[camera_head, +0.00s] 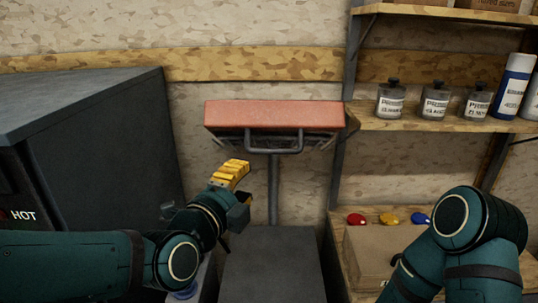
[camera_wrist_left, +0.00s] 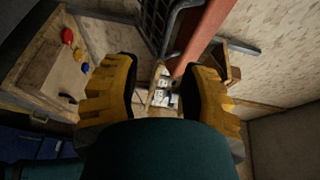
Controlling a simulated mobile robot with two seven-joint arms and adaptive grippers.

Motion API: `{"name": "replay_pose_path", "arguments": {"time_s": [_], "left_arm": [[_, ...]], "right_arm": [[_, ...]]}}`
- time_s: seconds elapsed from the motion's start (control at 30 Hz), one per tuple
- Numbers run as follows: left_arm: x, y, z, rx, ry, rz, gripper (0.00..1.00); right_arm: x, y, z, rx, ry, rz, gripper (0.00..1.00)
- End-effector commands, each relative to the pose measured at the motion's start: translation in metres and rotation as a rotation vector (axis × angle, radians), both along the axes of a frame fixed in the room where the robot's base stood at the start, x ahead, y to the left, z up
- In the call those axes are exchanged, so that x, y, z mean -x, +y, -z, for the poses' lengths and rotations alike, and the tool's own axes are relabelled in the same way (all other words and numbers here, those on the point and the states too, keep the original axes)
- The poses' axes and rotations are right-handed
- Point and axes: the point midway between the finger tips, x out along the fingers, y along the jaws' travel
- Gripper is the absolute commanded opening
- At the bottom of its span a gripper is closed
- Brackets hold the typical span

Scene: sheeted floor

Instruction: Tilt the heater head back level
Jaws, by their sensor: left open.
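The heater head (camera_head: 275,114) is a long red-orange box on a dark upright post (camera_head: 273,190), in the middle of the camera_head view. A dark bar handle (camera_head: 274,149) sticks out below its front edge. The head looks about level from side to side; I cannot tell its forward tilt. My left gripper (camera_head: 234,174), with yellow fingers, is below and left of the handle, apart from it. In the left wrist view the open fingers (camera_wrist_left: 158,92) hold nothing; the red head (camera_wrist_left: 203,35) and the dark handle (camera_wrist_left: 170,28) show beyond them. My right gripper is out of view.
A dark cabinet marked HOT (camera_head: 100,125) stands at the left. At the right a wooden shelf (camera_head: 420,122) bears several jars and spray cans. Below it a box (camera_head: 375,250) has red, yellow and blue buttons. A dark block (camera_head: 271,268) stands below the post.

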Motion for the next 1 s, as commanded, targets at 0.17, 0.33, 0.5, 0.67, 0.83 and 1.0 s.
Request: {"name": "replay_pose_path", "arguments": {"time_s": [0.17,0.33,0.5,0.67,0.83,1.0], "left_arm": [[-0.002,-0.002,-0.009,-0.030,-0.042,0.004,0.43],[-0.023,-0.011,-0.008,-0.031,-0.038,0.004,0.43],[-0.052,-0.023,-0.006,-0.031,-0.038,0.004,0.43],[-0.080,-0.035,-0.006,-0.030,-0.037,0.003,0.43],[-0.106,-0.045,-0.006,-0.029,-0.037,0.003,0.43],[-0.120,-0.051,-0.006,-0.029,-0.038,0.003,0.43]], "right_arm": [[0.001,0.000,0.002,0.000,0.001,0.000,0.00],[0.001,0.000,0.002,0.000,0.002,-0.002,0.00],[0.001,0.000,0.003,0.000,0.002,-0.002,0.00],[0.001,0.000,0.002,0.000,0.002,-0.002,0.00],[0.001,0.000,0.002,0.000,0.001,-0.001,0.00],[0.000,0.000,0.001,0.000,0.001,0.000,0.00]]}}
